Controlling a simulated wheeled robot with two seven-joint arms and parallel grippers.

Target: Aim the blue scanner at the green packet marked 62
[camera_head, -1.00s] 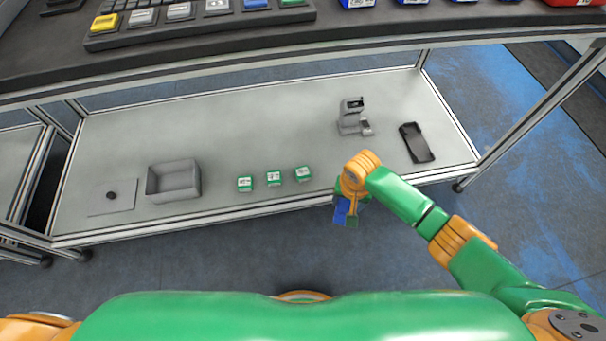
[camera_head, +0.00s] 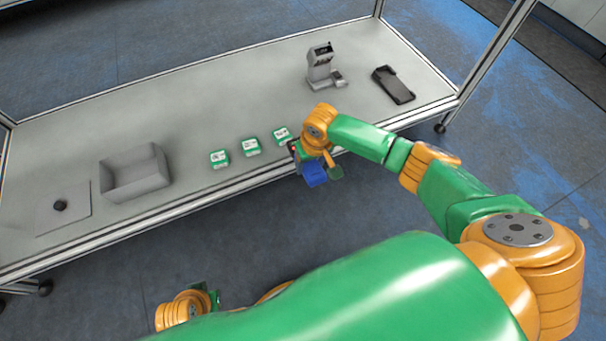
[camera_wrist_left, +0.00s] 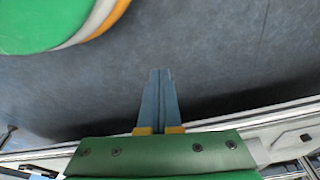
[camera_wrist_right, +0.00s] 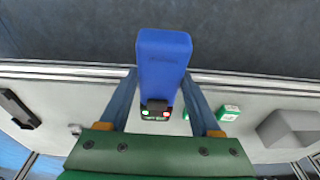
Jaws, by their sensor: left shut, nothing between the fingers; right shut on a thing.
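Three green packets with white labels stand in a row near the shelf's front edge: left (camera_head: 219,158), middle (camera_head: 251,147) and right (camera_head: 281,136). Their numbers are too small to read, so I cannot tell which is 62. My right gripper (camera_wrist_right: 160,74) is shut on the blue scanner (camera_wrist_right: 163,58), which also shows in the head view (camera_head: 315,175), just in front of the right packet and apart from it. Two packets (camera_wrist_right: 228,113) show beyond the scanner in the right wrist view; it may hide another. My left gripper (camera_wrist_left: 162,73) is shut and empty over the floor.
On the shelf (camera_head: 215,115), a grey open box (camera_head: 135,178) and a flat plate with a dark knob (camera_head: 62,205) lie left of the packets. A grey stand (camera_head: 321,68) and a black tray (camera_head: 393,85) are at the back right. The shelf's middle is clear.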

